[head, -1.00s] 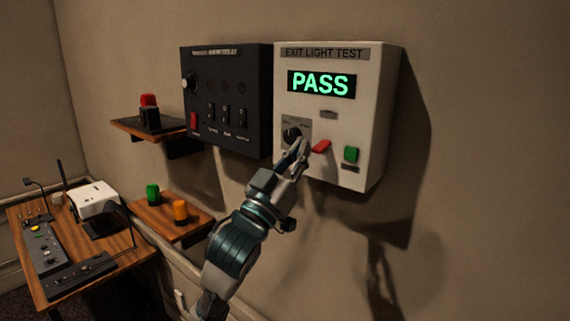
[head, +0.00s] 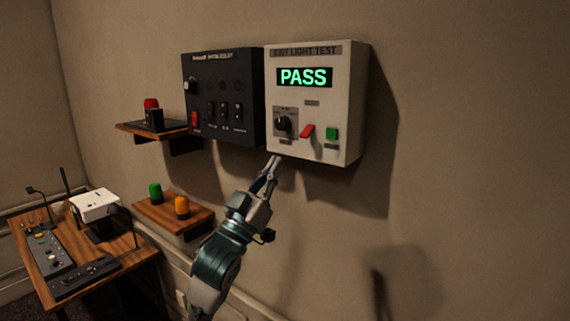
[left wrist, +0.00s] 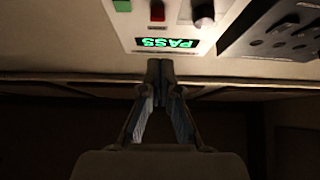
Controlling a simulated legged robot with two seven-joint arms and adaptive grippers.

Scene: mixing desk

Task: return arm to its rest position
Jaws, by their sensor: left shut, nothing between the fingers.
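My left gripper (head: 272,166) is shut and empty, just below the lower left edge of the white exit light test box (head: 349,120), apart from its controls. The box hangs on the wall, its display (head: 305,77) reading PASS in green. It carries a black knob (head: 283,123), a red switch (head: 307,131) and a green button (head: 332,134). In the left wrist view the shut fingers (left wrist: 161,68) show with the box (left wrist: 150,38) beyond them, upside down. My right gripper is not in view.
A black switch panel (head: 222,140) hangs left of the box. Small wooden shelves hold a red lamp (head: 151,104), a green lamp (head: 155,193) and an orange lamp (head: 182,206). A wooden desk (head: 88,254) with devices stands lower left. The wall to the right is clear.

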